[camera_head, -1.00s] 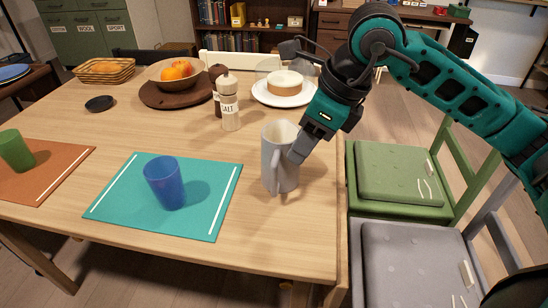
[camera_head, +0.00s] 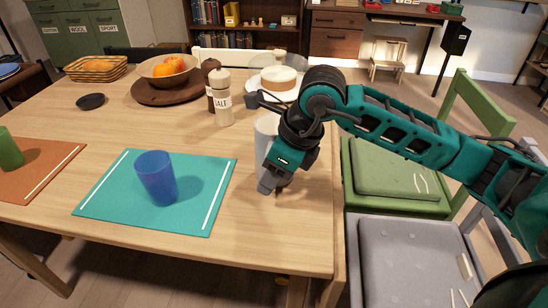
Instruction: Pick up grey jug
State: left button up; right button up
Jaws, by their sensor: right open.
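The grey jug (camera_head: 264,137) stands upright on the wooden table near its right edge. My right gripper (camera_head: 267,185) is in front of the jug and hides most of it, including the handle. The fingers point down beside the jug's lower part; I cannot tell whether they touch it or go around the handle. The right gripper is open. My left gripper is not in view.
A blue cup (camera_head: 157,178) stands on a teal mat (camera_head: 112,201) left of the jug. A salt mill (camera_head: 223,100) and a cake plate (camera_head: 254,99) stand behind it. A green chair (camera_head: 395,170) and a grey chair (camera_head: 408,260) are at the table's right side.

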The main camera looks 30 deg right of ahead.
grip_shut()
jog(key=shift+r, duration=0.1)
dwell(1.2)
